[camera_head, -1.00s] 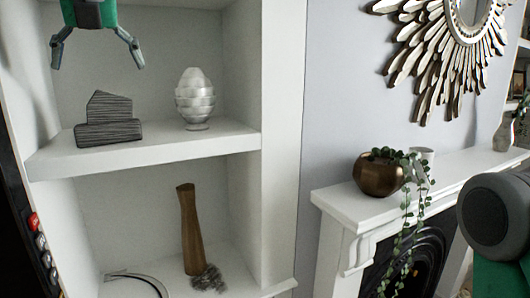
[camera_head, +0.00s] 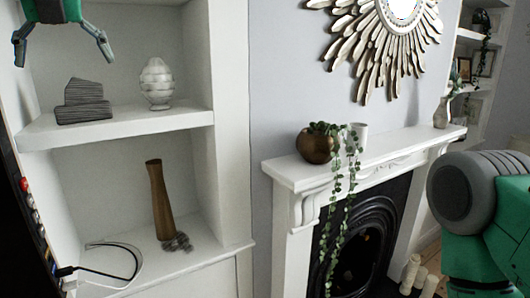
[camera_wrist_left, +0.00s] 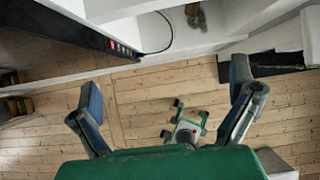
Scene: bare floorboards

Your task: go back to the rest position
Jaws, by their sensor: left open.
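My left gripper (camera_head: 63,48) hangs at the top left of the head view, in front of the upper part of the white alcove. Its two dark fingers are spread wide with nothing between them. The left wrist view also shows the gripper (camera_wrist_left: 165,88), with open fingers and floorboards below. A green and grey link of my right arm (camera_head: 480,205) fills the right side of the head view. My right gripper is in neither view.
White shelves (camera_head: 120,125) hold a dark striped block (camera_head: 83,102), a pale egg-shaped ornament (camera_head: 157,84) and a brown vase (camera_head: 160,200). A white mantelpiece (camera_head: 385,155) carries a bronze pot (camera_head: 316,146). Bare floorboards (camera_wrist_left: 140,120) lie below my left gripper.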

